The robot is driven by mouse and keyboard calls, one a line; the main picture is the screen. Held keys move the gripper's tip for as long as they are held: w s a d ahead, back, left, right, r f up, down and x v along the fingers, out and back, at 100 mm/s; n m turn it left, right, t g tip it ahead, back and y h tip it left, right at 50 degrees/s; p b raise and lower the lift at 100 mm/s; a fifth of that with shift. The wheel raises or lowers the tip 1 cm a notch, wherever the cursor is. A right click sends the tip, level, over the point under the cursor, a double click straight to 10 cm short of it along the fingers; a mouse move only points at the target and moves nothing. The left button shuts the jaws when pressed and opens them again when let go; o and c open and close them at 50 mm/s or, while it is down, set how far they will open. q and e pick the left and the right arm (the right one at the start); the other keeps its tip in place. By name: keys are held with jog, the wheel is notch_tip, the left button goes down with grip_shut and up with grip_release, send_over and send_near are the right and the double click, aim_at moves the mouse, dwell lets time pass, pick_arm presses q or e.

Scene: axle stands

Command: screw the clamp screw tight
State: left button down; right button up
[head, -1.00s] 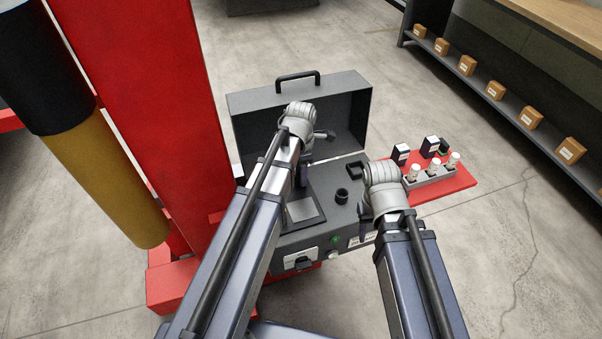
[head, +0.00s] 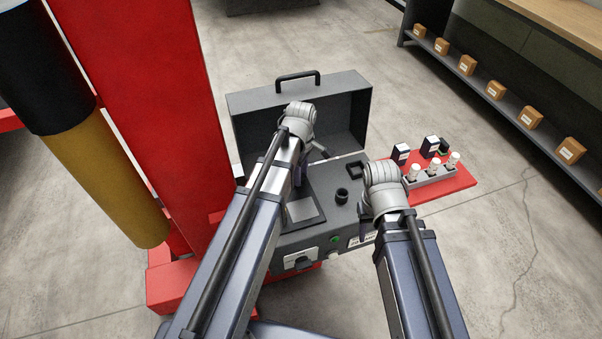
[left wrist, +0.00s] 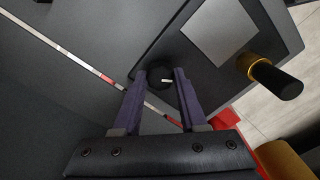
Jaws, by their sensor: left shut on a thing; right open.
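The clamp screw (left wrist: 165,81) shows in the left wrist view as a dark round head with a short white mark. It sits near the corner of a dark plate (left wrist: 165,35) with a pale grey panel. My left gripper (left wrist: 164,83) is shut on it, one finger on each side. In the head view my left wrist and arm hide the screw; part of my left gripper (head: 317,152) shows beside the wrist, over the open grey case (head: 352,172). My right gripper (head: 362,218) is open at the case's right front edge, mostly hidden by its wrist.
A black-and-brass handle (left wrist: 272,76) stands close to the plate. A black round socket (head: 342,196) sits on the case top. A red tray (head: 452,182) with white-topped pieces and small boxes lies right of the case. A red post (head: 160,110) stands close on the left.

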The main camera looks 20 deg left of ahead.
pick_arm(q)
jog(key=m, duration=1.2)
jog(key=shift+m, duration=0.4)
jog(key=m, duration=1.1)
jog(key=shift+m, duration=0.4)
jog(key=shift+c, duration=2.2)
grip_release()
